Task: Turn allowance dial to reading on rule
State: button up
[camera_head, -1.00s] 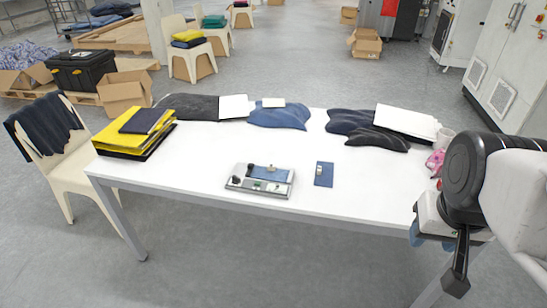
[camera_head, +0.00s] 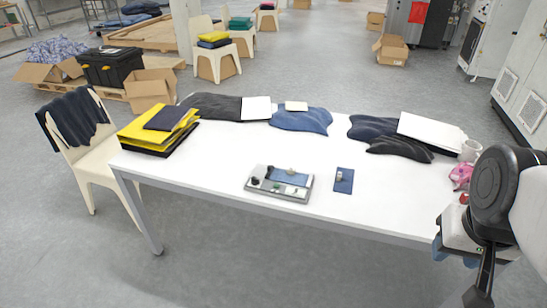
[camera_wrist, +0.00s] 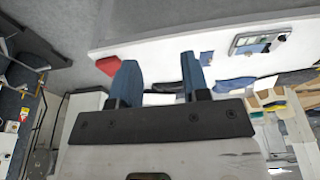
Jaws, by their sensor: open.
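A grey instrument plate (camera_head: 258,190) lies near the front edge of the white table. It bears a blue panel, a black knob (camera_head: 254,181), a silver knob (camera_head: 292,172) and a small green part. I cannot tell which is the allowance dial, and the rule and its reading are too small to make out. The plate also shows in the wrist view (camera_wrist: 240,48). My gripper (camera_wrist: 159,60) is open and empty, its two blue fingers apart. It is off the table's right end, well away from the plate.
A blue card (camera_head: 344,187) with a small silver piece lies right of the plate. Yellow folders (camera_head: 150,138), dark and blue cloths and white sheets line the table's back. A white mug (camera_head: 470,150) and a pink item (camera_head: 461,176) stand near my arm. The table's front middle is mostly clear.

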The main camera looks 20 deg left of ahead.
jog(key=shift+w, duration=0.1)
jog(key=w+a+n, duration=0.2)
jog(key=w+a, duration=0.2)
jog(key=w, duration=0.4)
jog(key=w+a+n, duration=0.2)
jog(key=w+a, duration=0.2)
jog(key=w, duration=0.4)
jog(key=n+g, duration=0.3)
jog(key=n, duration=0.7)
send_over(255, 177)
jog(key=f, duration=2.5)
jog(key=shift+s+d, duration=0.15)
jog(key=shift+d, duration=0.15)
jog(key=shift+a+f, duration=0.3)
jog(key=shift+f, duration=0.05)
jog(key=shift+f, duration=0.1)
jog(key=shift+f, duration=3.8)
